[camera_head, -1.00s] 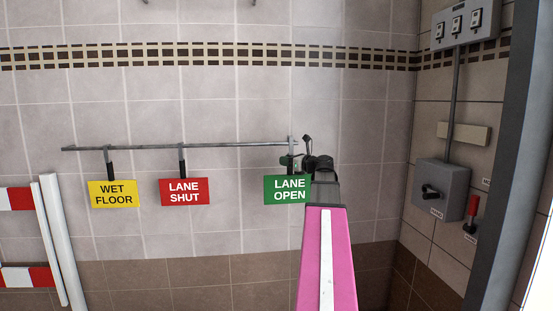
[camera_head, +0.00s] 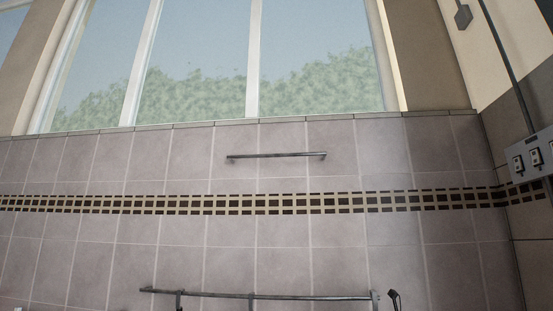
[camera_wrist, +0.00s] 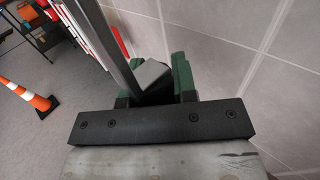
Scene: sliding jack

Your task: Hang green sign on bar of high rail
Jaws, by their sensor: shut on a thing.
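The high rail (camera_head: 276,155) is a short grey bar on the tiled wall, above the patterned tile band, with no sign on it. The lower rail (camera_head: 255,296) runs along the bottom of the head view, with the tops of two dark hooks on it. In the wrist view, my gripper (camera_wrist: 158,88) has dark green fingers, shut close to a grey metal bar. The green LANE OPEN sign was at my gripper in the earlier head view. Its face is out of view now, and the held part is mostly hidden between the fingers.
A window sill (camera_head: 220,123) lies above the high rail. A grey switch box (camera_head: 535,156) is on the right wall. Wall around the high rail is clear.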

